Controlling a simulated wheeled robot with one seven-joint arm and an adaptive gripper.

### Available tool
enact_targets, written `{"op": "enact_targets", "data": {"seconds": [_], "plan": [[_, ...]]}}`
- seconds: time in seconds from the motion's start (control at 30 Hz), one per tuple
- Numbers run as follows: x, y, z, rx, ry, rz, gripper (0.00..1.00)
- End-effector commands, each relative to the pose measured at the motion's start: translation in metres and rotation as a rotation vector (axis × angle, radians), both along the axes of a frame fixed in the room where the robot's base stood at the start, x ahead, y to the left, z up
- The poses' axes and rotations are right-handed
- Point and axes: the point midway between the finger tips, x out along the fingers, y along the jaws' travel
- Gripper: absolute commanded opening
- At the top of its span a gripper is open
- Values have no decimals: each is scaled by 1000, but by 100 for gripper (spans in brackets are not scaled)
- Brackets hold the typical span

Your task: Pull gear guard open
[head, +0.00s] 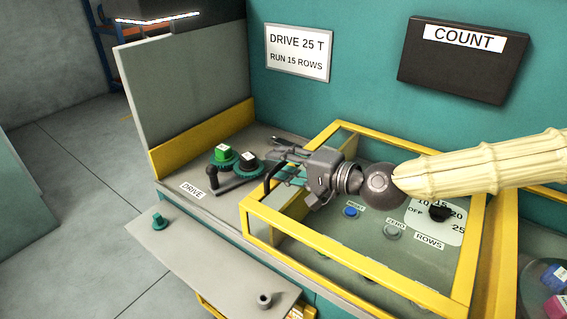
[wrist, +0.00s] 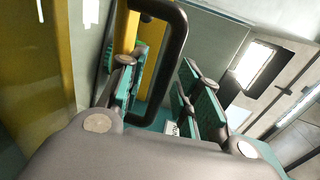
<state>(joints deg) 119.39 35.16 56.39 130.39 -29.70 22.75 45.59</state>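The gear guard (head: 262,222) is a yellow frame with a clear panel on the grey bench, in front of the teal wall. Its black looped handle (head: 268,177) is at the frame's left side and also shows large in the wrist view (wrist: 178,55). My gripper (head: 285,172) reaches in from the right above the guard, its fingers at the handle. In the wrist view its teal-padded fingers (wrist: 165,95) are spread apart, with part of the handle loop between them. I cannot tell whether either finger touches the handle. My gripper hides part of the guard's frame.
Green and black knobs on teal gears (head: 222,156) and a crank (head: 226,184) stand left of the guard. A dial (head: 439,212) and buttons show inside the frame. A grey shelf (head: 205,262) with a small teal gear juts out in front. Open floor lies left.

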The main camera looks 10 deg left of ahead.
Motion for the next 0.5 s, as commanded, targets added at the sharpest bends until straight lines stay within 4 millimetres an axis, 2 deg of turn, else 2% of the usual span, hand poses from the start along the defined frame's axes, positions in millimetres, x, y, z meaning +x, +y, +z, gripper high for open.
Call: {"op": "enact_targets", "data": {"seconds": [0.27, 0.5], "plan": [[-1, -2, 1, 0, 0, 0, 33], [-7, -20, 5, 1, 0, -2, 33]]}}
